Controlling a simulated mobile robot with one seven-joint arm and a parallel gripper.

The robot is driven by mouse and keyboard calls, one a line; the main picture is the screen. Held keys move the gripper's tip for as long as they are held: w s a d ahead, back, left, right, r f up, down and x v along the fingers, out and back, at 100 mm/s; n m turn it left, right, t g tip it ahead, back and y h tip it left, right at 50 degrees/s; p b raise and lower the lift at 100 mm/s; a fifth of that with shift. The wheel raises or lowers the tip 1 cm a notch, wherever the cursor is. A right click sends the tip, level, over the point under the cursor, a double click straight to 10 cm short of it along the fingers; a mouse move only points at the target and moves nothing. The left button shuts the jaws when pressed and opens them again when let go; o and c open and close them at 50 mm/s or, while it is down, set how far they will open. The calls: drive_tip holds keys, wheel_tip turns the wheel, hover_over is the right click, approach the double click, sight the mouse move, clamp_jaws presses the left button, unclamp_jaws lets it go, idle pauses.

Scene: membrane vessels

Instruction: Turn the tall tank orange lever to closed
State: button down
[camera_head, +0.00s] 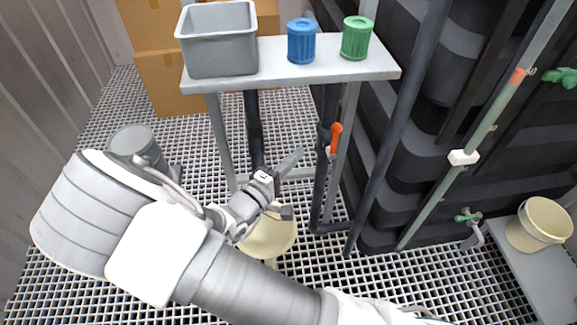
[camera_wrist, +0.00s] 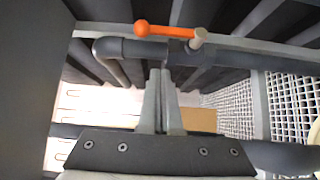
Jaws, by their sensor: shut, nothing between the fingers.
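The orange lever (camera_head: 336,137) stands on a dark upright pipe beneath the right end of the grey table, its rounded tip pointing up. In the wrist view, the orange lever (camera_wrist: 168,31) lies roughly along the dark pipe (camera_wrist: 140,49), with its ball end to the left. My gripper (camera_head: 298,153) is left of the lever and a little lower in the head view, apart from it. In the wrist view, my gripper (camera_wrist: 160,74) has its fingers together and empty, pointing at the pipe just below the lever.
The grey table (camera_head: 330,66) bears a grey bin (camera_head: 217,50), a blue cup (camera_head: 301,45) and a green cup (camera_head: 356,42). Its legs stand near my arm. A cream bucket (camera_head: 268,238) is beneath my gripper. Large dark tanks (camera_head: 400,110) fill the right side.

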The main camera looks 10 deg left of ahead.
sight(334, 142)
drive_tip(key=w+d+b, duration=0.2)
drive_tip(key=w+d, duration=0.3)
drive_tip(key=d, duration=0.1)
drive_tip(key=shift+r, duration=0.1)
idle(0.4)
drive_tip(key=shift+d+m+g+p, duration=0.2)
drive_tip(key=shift+m+g+p, duration=0.1)
drive_tip(key=shift+p, duration=0.3)
